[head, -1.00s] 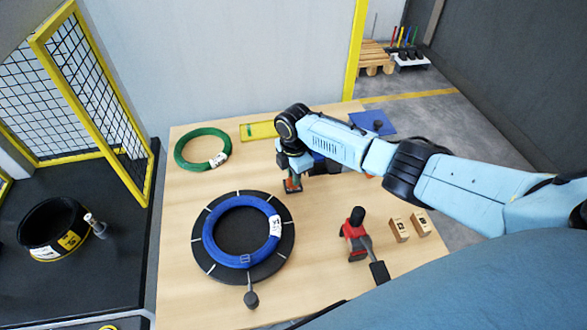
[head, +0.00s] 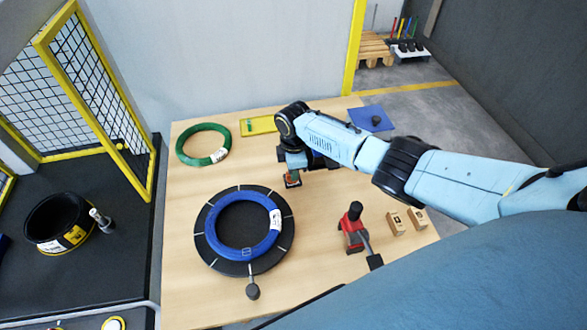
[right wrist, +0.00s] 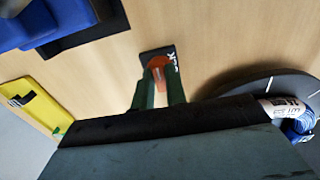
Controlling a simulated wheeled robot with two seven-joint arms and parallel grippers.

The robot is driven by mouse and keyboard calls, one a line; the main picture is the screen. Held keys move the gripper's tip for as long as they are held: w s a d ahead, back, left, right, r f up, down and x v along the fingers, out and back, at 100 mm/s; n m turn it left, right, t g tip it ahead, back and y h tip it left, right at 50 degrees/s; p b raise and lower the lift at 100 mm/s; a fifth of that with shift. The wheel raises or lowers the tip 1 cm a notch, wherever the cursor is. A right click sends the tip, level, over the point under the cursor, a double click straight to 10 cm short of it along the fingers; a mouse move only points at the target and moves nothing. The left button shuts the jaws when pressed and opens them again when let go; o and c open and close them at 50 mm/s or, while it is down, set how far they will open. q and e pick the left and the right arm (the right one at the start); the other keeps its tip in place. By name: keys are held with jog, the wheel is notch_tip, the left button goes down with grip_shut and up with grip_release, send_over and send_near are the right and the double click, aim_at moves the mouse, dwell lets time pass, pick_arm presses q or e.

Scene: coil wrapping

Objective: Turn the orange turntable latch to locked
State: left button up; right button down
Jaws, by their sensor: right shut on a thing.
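The orange latch (right wrist: 158,66) sits on a small dark plate with white lettering (right wrist: 171,53) in the right wrist view. My right gripper (right wrist: 160,80) has its two green fingers on either side of the latch and is shut on it. In the head view the right gripper (head: 292,176) reaches down to the latch plate (head: 292,184), just beyond the upper right of the black turntable (head: 207,239). A blue coil with a white label (head: 231,256) lies on the turntable. The lettering and the latch's exact setting are not readable. My left gripper is not in view.
A green coil (head: 183,147) and a yellow tray (head: 262,124) lie at the back of the table. A red and black tool (head: 353,232) and two small boxes (head: 396,223) stand at the right. A blue item on a dark base (right wrist: 62,22) lies near the gripper.

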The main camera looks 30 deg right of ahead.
jog(key=shift+d, duration=0.1)
jog(key=c, duration=1.4)
grip_release()
jog(key=shift+c, duration=0.2)
notch_tip(320, 180, up, 14)
jog(key=p, duration=0.1)
jog(key=shift+f, duration=0.25)
